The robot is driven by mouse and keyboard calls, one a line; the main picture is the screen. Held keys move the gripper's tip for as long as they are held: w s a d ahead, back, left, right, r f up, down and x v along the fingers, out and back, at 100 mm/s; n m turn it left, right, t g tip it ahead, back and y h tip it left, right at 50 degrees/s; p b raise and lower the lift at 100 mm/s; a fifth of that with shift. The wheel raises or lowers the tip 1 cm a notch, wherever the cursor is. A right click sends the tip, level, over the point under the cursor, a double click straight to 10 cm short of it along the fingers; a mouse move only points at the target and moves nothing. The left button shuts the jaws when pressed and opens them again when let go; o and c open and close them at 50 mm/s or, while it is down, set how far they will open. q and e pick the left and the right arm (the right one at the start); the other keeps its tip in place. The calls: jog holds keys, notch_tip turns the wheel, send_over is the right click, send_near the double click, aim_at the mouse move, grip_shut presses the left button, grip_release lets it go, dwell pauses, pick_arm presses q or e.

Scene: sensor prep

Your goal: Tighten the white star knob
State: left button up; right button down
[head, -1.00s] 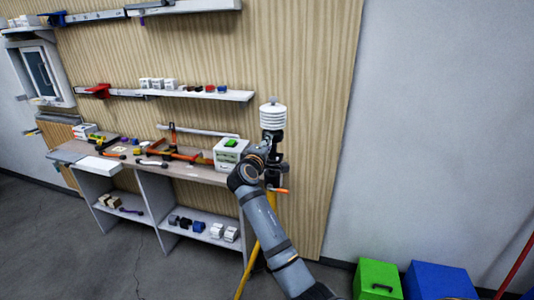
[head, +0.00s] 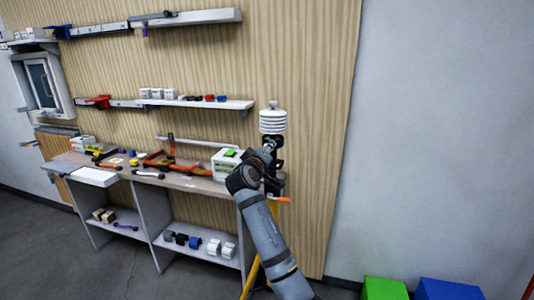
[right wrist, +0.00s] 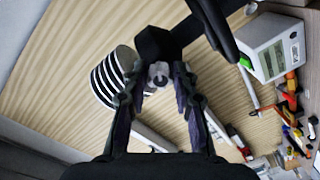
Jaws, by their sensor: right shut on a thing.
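The white star knob (right wrist: 158,74) sits between the fingertips of my right gripper (right wrist: 158,88) in the right wrist view, against a black mount block (right wrist: 154,44). The gripper is shut on it. In the head view my right gripper (head: 272,146) is just below the white louvered sensor (head: 273,122), which stands upright on top of a tripod; the knob is too small to tell there. The sensor's striped body also shows in the right wrist view (right wrist: 115,76), left of the knob. My left gripper is in neither view.
A workbench (head: 205,184) with tools and a white box with a green top (head: 222,163) stands left of the tripod. The tripod has an orange handle (head: 281,199) and a yellow leg (head: 250,277). Green (head: 385,289) and blue (head: 447,290) bins stand at lower right.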

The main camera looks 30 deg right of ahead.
jog(key=shift+f, duration=0.1)
jog(key=c, duration=1.1)
grip_release()
jog(key=shift+o, duration=0.2)
jog(key=v, duration=0.7)
jog(key=shift+a, duration=0.2)
jog(key=shift+s, duration=0.1)
